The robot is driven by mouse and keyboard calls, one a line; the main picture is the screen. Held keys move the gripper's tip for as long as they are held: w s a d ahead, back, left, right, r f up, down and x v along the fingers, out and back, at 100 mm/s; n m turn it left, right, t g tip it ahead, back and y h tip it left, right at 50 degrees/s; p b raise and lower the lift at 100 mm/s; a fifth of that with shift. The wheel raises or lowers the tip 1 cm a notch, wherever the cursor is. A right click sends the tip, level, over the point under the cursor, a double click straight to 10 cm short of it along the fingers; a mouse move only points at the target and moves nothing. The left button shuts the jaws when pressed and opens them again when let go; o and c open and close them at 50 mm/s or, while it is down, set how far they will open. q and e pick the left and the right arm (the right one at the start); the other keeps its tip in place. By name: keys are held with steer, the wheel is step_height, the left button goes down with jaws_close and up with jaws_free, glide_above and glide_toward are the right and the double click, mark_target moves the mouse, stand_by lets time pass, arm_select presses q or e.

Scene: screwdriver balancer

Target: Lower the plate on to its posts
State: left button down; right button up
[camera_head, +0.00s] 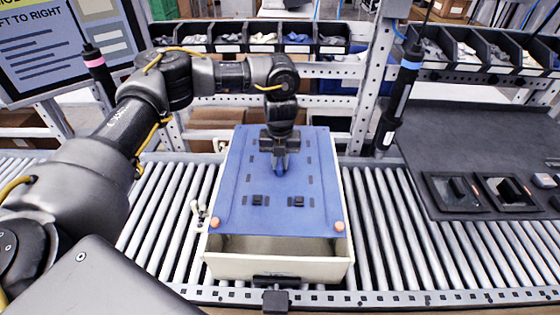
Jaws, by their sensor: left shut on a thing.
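The blue plate (250,200) has rows of dark slots and two small black pieces near its front edge. It lies over a cream open-topped box (290,266) on the roller conveyor. Two orange round tips, a left one (215,222) and a right one (339,226), show at the plate's front corners. I cannot tell whether the plate rests on the posts or hangs just above them. My left gripper (279,168) points down at the plate's middle, shut on a blue part of it. The gripper hides what it grips. My right gripper is not in view.
The roller conveyor (400,235) is clear right of the box. Two hanging screwdrivers, one pink-banded (94,62) and one blue-banded (409,65), flank the box. A dark work surface (470,150) with small trays is at the right. Part bins (262,37) line the back.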

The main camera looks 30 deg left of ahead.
arm_select(q)
steer(key=shift+f+b, duration=7.75)
steer(key=shift+f, duration=3.25)
